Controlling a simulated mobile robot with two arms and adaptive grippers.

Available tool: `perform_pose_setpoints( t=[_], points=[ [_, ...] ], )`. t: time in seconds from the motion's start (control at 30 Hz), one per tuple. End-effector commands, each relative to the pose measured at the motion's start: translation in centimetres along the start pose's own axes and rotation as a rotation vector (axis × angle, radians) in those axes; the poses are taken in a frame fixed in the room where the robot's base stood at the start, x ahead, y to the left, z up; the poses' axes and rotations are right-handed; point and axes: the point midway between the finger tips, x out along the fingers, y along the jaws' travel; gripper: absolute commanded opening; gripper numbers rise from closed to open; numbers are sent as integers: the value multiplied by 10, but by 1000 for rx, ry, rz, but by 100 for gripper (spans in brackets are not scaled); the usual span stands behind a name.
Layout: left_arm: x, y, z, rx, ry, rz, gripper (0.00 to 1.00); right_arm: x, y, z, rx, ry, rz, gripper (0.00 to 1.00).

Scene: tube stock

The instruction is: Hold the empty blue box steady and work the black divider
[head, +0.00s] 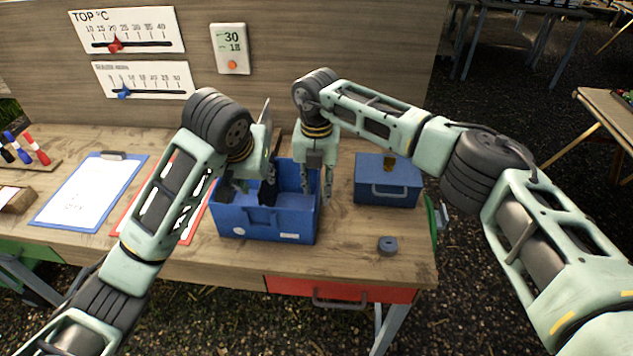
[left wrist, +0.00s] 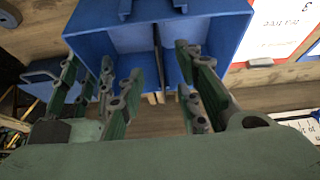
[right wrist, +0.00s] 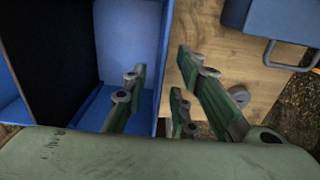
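The empty blue box (head: 262,226) stands on the wooden bench in the head view, its front wall facing me. The black divider (head: 268,192) stands inside it, partly hidden by my left arm. It shows as a large dark panel in the right wrist view (right wrist: 48,60). My left gripper (head: 246,188) is open over the box. In the left wrist view its fingers are spread on either side of the divider (left wrist: 158,55), and contact is not visible. My right gripper (head: 316,192) is open at the box's right wall, one finger inside, the others outside.
A closed blue case (head: 388,184) stands right of the box, with a grey ring (head: 387,246) in front of it. A blue clipboard (head: 88,192) and a red-edged sheet (head: 140,200) lie to the left. A panel with gauges rises behind. The bench's front right is mostly clear.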

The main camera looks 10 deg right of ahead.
Motion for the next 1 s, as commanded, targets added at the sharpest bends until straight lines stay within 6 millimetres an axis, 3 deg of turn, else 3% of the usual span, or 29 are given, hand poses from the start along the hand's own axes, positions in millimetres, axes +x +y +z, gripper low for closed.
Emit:
perform_pose_setpoints(
  t=[0.5,0.87,1.0],
  points=[
    [0,0,0,0,0,0,31,69,0,-1,2,4,-1,26],
    [0,0,0,0,0,0,31,76,0,-1,1,2,1,26],
    [0,0,0,0,0,0,31,75,0,-1,1,2,1,15]
  ],
)
